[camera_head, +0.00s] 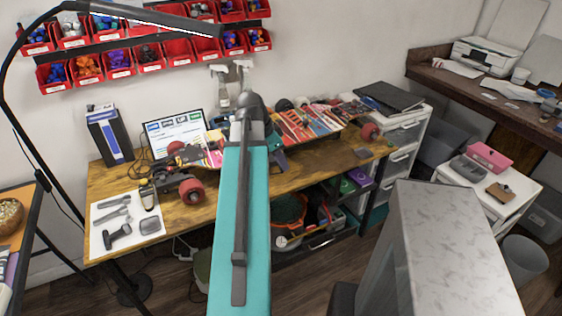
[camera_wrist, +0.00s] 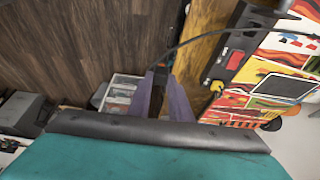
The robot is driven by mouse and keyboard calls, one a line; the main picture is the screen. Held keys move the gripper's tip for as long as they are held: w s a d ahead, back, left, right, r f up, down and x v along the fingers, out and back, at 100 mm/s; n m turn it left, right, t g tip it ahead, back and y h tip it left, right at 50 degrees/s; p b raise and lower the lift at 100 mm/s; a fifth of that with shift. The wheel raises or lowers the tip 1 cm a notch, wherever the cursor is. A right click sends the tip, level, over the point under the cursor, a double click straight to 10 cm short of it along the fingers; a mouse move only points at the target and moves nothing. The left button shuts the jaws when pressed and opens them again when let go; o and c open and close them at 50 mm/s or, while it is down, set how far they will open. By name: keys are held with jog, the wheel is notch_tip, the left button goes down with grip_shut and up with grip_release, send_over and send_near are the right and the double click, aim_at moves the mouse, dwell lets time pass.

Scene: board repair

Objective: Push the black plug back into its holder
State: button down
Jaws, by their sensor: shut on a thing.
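In the wrist view, my gripper (camera_wrist: 164,92) shows as two purple-grey fingers shut on a small dark piece, which looks like the black plug (camera_wrist: 160,74). A thin black cable (camera_wrist: 205,39) curves from it to the right. A black housing (camera_wrist: 236,48) lies on the colourfully painted board (camera_wrist: 268,85), with a small yellow part (camera_wrist: 216,86) at its lower edge. I cannot tell for sure which part is the holder. The plug is to the left of the housing and apart from it.
The painted board (camera_head: 308,122) lies on the wooden bench (camera_head: 350,160). Red wheels (camera_head: 191,189), a laptop (camera_head: 177,131) and a tool mat (camera_head: 107,207) are at its left. A lamp (camera_head: 150,14) reaches over it. A white drawer unit (camera_head: 404,131) stands at its right end.

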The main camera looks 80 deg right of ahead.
jog(key=shift+r, duration=0.25)
jog(key=shift+r+p, duration=0.3)
jog(key=shift+p, duration=0.15)
jog(key=shift+r, duration=0.1)
